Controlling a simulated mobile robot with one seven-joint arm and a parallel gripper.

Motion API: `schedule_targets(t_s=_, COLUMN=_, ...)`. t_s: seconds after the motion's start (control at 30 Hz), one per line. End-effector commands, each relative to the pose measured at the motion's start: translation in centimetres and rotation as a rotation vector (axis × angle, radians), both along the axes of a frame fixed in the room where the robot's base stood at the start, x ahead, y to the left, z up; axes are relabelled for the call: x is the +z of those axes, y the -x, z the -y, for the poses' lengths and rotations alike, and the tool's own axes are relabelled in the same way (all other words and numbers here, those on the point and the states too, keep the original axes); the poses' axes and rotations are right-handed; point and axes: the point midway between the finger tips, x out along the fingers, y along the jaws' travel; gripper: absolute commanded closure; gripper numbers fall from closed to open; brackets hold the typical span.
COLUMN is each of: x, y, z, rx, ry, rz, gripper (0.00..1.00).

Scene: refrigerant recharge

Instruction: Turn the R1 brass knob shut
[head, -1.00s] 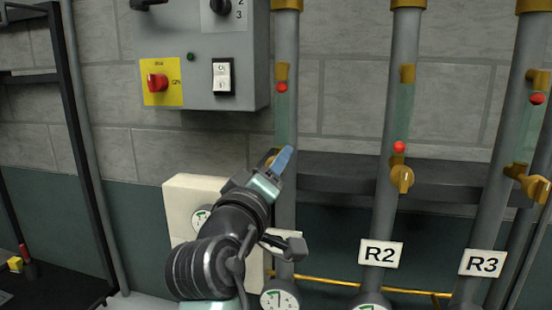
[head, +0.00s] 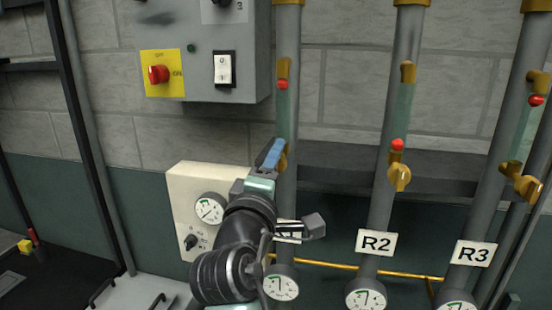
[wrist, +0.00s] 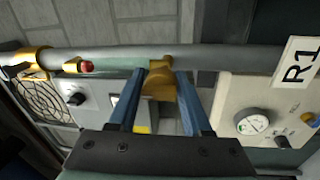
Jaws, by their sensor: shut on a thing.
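The R1 brass knob (wrist: 160,82) sits on the grey R1 pipe and shows between my blue fingers in the wrist view. My gripper (wrist: 160,90) is shut on it, with one finger on each side. In the head view my gripper (head: 273,154) reaches the leftmost pipe and hides most of the knob. The R1 label (wrist: 298,62) is plain in the wrist view, and in the head view my arm partly covers it. A red ball (head: 282,84) sits high in the R1 sight tube.
Pipes labelled R2 (head: 376,242) and R3 (head: 473,253) stand to the right, each with a brass knob. A cream gauge box (head: 186,172) is close behind my wrist. A grey switch box (head: 205,75) hangs above. A black rack stands at the left.

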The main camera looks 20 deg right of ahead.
Motion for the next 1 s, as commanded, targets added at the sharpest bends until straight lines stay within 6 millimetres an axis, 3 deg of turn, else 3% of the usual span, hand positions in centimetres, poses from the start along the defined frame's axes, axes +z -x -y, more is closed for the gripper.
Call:
schedule_targets(t_s=0.03, x=-0.9, y=-0.1, z=0.0, rx=-0.001, ry=-0.004, rz=-0.019, gripper=1.0)
schedule_targets(t_s=0.33, x=-1.0, y=-0.1, z=0.0, rx=-0.002, ry=-0.006, rz=-0.021, gripper=1.0)
schedule_targets(t_s=0.37, x=-1.0, y=-0.1, z=0.0, rx=-0.002, ry=-0.006, rz=-0.021, gripper=0.49)
schedule_targets(t_s=0.5, x=-0.8, y=-0.1, z=0.0, rx=-0.002, ry=-0.004, rz=-0.017, gripper=0.26)
schedule_targets(t_s=0.83, x=-0.5, y=0.2, z=-0.2, rx=0.0, ry=-0.001, rz=-0.008, gripper=0.26)
schedule_targets(t_s=1.0, x=-1.0, y=1.8, z=-1.3, rx=0.002, ry=-0.002, rz=-0.006, gripper=0.26)
